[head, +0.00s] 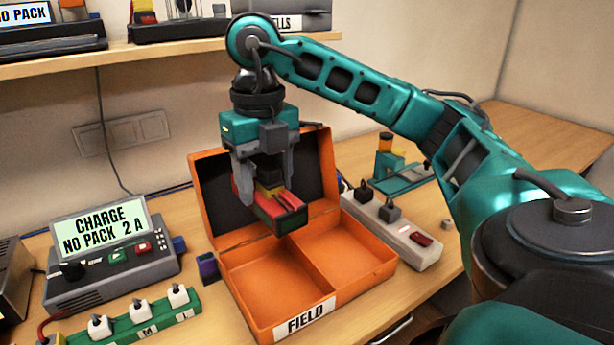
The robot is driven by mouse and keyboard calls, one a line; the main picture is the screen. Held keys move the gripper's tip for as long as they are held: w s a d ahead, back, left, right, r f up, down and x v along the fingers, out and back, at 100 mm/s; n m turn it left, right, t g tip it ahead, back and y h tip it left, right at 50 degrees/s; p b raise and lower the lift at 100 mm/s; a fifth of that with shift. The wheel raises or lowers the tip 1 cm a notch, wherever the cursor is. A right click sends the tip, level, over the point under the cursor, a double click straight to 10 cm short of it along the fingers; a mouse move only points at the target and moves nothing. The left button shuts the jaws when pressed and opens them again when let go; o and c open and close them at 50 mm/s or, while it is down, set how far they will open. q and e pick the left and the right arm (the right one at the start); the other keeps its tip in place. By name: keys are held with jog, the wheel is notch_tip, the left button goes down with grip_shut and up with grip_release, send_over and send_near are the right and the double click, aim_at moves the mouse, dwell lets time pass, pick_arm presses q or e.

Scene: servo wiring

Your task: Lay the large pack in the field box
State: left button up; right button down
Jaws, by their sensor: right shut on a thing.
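My right gripper (262,172) is shut on a pack (279,212) with red and dark sides and a yellow part near the top. I cannot read its size. It holds the pack in the air over the open orange field box (320,311), in front of the raised lid. The box is labelled FIELD and has two compartments split by a divider; the visible parts of both look empty. The pack appears above the back of the box, near the divider. My left gripper is not in view.
A charger (115,262) reading "CHARGE NO PACK 2 A" stands at left, behind a green strip (150,318) with white plugs. A small purple block (207,267) sits beside the box. A power strip (392,228) lies at right. A shelf (100,60) runs above.

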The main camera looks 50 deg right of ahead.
jog(key=shift+d+r+m, duration=0.15)
jog(key=shift+r+m, duration=0.05)
jog(key=shift+m, duration=0.1)
jog(key=shift+f, duration=0.3)
jog(key=b, duration=0.7)
send_over(276, 289)
notch_tip(276, 289, down, 14)
jog(key=shift+f, duration=0.9)
jog(key=shift+f+b, duration=0.35)
jog(key=shift+f, duration=1.4)
jog(key=shift+f, duration=0.1)
